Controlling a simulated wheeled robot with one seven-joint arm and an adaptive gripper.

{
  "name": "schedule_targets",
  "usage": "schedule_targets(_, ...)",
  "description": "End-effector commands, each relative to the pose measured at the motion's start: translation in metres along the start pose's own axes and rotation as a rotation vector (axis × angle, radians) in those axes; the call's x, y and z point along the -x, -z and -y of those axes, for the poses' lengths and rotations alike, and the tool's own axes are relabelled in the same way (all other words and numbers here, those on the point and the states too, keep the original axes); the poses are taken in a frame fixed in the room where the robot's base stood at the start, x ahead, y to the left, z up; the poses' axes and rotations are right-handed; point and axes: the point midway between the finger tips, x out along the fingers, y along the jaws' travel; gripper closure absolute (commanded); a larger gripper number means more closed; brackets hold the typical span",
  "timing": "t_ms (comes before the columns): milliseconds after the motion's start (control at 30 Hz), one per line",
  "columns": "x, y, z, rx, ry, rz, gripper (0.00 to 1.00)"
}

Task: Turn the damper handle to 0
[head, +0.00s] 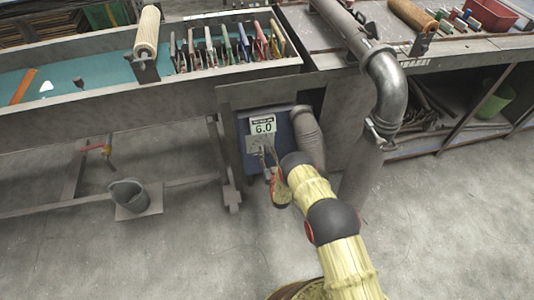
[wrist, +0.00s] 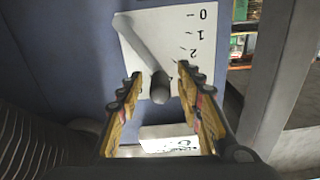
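The damper handle (wrist: 141,47) is a grey lever with a rounded knob on a white scale plate (wrist: 175,32). In the wrist view it slants from upper left down to the knob. The marks 0, 1 and 2 run down the right of the plate, 0 at the top. My gripper (wrist: 159,84) is open, with one finger on each side of the knob and a visible gap to each. In the head view my gripper (head: 270,165) is in front of the blue damper box (head: 247,124); the handle there is too small to make out clearly.
A display (head: 264,127) on the box appears to read 6.0; its edge shows in the wrist view. A grey flexible hose (head: 308,136) is right of the box.

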Motion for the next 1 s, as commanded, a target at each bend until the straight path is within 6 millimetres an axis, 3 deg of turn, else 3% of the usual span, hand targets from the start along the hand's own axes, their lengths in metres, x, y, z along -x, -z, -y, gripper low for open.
schedule_targets(600, 0.0002, 0.0000, 0.0000, 0.000, 0.000, 0.000, 1.00)
schedule_targets(1000, 0.0002, -0.0001, 0.0000, 0.000, 0.000, 0.000, 1.00)
